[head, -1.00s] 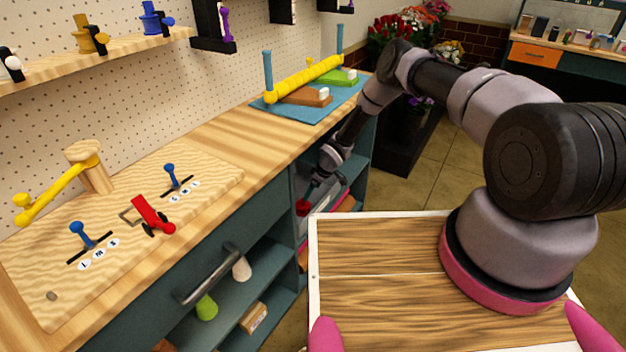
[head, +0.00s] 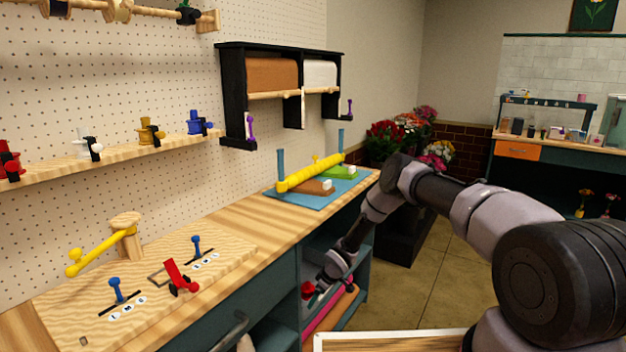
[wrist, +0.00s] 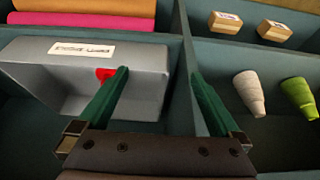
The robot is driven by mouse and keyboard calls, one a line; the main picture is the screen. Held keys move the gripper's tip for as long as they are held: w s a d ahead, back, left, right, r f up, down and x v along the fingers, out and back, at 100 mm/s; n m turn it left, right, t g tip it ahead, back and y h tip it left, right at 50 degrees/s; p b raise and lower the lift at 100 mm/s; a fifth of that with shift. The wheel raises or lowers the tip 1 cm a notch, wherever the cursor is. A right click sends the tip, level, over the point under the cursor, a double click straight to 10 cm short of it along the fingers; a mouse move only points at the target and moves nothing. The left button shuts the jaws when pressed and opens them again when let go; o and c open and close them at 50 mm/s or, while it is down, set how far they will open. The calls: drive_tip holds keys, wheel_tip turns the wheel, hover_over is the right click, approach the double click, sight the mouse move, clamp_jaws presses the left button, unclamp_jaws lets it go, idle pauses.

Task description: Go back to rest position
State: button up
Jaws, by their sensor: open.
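In the wrist view my gripper (wrist: 160,88) is open, with its two green fingers apart and nothing between them. Its fingers point into the open shelves under the workbench, one on each side of an upright divider (wrist: 180,85). A grey bin (wrist: 142,62) with a white label and a red spot sits under the left finger. I cannot tell whether the finger touches it. In the head view my arm reaches down to the bench's front, and the gripper's fingers are too small and dark to make out there.
The wooden workbench (head: 232,228) holds a board with levers (head: 215,268) and a blue mat (head: 310,200) with a yellow roller. Open floor (head: 430,300) lies right of the bench.

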drive_tip(key=w+d+r+m+t+h, duration=0.1)
drive_tip(key=w+d+r, duration=0.15)
drive_tip(key=r, duration=0.95)
drive_tip(key=w+d+r+m+h, duration=0.15)
drive_tip(key=d+r, duration=0.25)
drive_tip(key=r, duration=0.9)
drive_tip(key=w+d+r+m+t, duration=0.1)
drive_tip(key=w+d+r+m, duration=0.15)
drive_tip(key=r, duration=0.95)
drive_tip(key=s+d+r+m, duration=0.1)
drive_tip(key=s+d+r, duration=0.2)
drive_tip(key=r, duration=0.4)
drive_tip(key=s+d+r, duration=0.3)
drive_tip(key=r, duration=0.4)
drive_tip(key=s+d+r+m+t+h, duration=0.1)
drive_tip(key=s+d+r+m, duration=0.2)
drive_tip(key=s+r, duration=0.6)
drive_tip(key=s+d+r+m, duration=0.2)
drive_tip(key=s+d+r, duration=0.2)
drive_tip(key=s+r, duration=0.5)
drive_tip(key=s+r+m+t+y, duration=0.1)
drive_tip(key=s+r+m, duration=0.2)
drive_tip(key=s, duration=1.6)
drive_tip(key=shift+s+d+r+m+t+y, duration=0.2)
drive_tip(key=shift+s+d+m+t+y, duration=0.15)
drive_tip(key=shift+m, duration=0.45)
